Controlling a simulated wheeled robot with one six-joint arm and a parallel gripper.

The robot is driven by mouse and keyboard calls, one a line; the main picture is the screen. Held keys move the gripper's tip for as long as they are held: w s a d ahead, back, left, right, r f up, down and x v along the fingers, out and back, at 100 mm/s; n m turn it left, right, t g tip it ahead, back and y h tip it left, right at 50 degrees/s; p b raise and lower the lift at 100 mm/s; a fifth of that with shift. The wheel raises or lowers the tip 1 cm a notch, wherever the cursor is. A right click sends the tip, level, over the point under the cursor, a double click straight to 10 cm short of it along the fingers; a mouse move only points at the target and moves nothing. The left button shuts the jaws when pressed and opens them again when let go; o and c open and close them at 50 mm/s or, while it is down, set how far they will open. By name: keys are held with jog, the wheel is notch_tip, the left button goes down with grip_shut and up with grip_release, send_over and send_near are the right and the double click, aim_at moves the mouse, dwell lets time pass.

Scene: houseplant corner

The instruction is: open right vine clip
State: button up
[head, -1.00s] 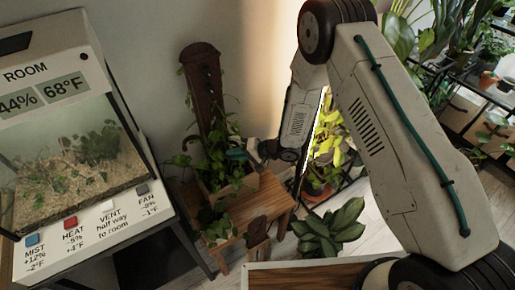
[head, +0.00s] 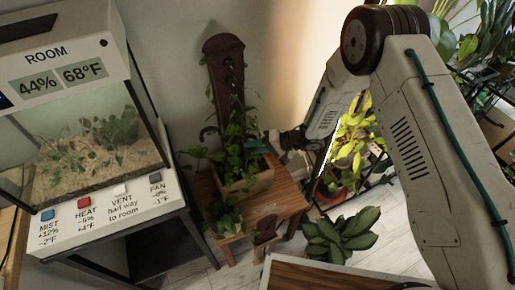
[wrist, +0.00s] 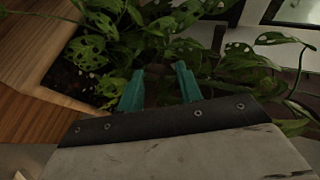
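A vine with holed leaves (head: 236,150) grows in a wooden planter (head: 247,185) and climbs a dark brown upright board (head: 224,58) with small dark fittings on its face. It also shows in the wrist view (wrist: 95,50). I cannot pick out the right vine clip among the leaves in either view. My gripper (head: 256,146) reaches in from the right at the vine's right side. In the wrist view, my gripper (wrist: 160,88) has its two teal fingertips apart among leaves and stems. The space between them is dark, and I cannot tell whether a clip lies there.
The planter stands on a wooden stool (head: 285,199). A glass terrarium (head: 85,150) on a stand with labelled buttons is at the left. A leafy plant (head: 340,236) stands on the floor in front. A yellow-green plant (head: 348,140) is behind my arm.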

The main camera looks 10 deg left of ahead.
jog(key=shift+d, duration=0.15)
jog(key=shift+o, duration=0.8)
jog(key=r, duration=0.3)
jog(key=shift+w+r, duration=0.2)
jog(key=shift+r, duration=0.15)
jog(key=s+d, duration=0.2)
jog(key=s, duration=0.3)
jog(key=s+d, duration=0.2)
jog(key=s, duration=0.2)
jog(key=s+d+r, duration=0.1)
jog(key=s+d, duration=0.2)
jog(key=s, duration=0.2)
jog(key=shift+s+r, duration=0.1)
jog(key=shift+s, duration=0.2)
jog(key=shift+c, duration=0.7)
